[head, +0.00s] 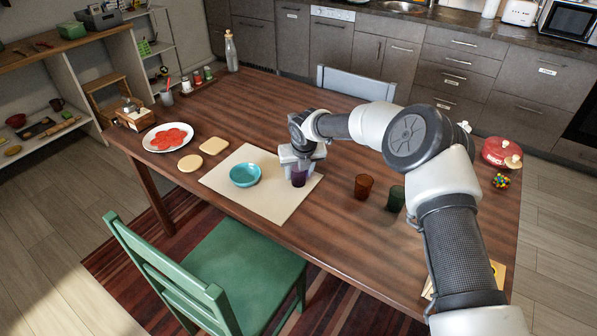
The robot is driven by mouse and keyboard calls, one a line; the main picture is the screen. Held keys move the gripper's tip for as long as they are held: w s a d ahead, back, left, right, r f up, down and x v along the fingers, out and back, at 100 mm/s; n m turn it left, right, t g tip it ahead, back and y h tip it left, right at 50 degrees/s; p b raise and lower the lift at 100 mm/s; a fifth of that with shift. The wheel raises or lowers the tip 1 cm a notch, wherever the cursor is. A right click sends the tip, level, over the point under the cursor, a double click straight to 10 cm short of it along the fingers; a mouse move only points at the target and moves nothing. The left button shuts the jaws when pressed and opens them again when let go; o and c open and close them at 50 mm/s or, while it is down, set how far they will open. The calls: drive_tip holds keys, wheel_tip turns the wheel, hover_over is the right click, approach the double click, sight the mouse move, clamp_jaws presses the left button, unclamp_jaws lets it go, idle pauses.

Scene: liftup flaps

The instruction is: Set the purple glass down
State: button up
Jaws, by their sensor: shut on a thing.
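The purple glass (299,179) is upright between the fingers of my gripper (299,168), at the right part of a cream placemat (225,188). My gripper comes down from above and is shut on the glass, hiding its upper part. Whether the glass's base touches the mat or hangs just above it, I cannot tell. A turquoise bowl (245,175) sits on the mat to the left of the glass, apart from it.
A brown glass (363,187) and a green glass (396,198) stand to the right. A plate of red slices (168,138) and two round tan pieces (214,145) lie left. A green chair (215,280) stands at the near edge. A red pot (500,151) is at the right.

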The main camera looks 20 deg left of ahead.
drive_tip(key=o, duration=1.1)
drive_tip(key=shift+r, duration=0.3)
drive_tip(key=p+v, duration=0.1)
drive_tip(key=v, duration=1)
drive_tip(key=shift+s+d+r+p, duration=0.1)
drive_tip(key=shift+s+r+p, duration=0.05)
drive_tip(key=shift+r+p, duration=0.15)
drive_tip(key=shift+r, duration=0.1)
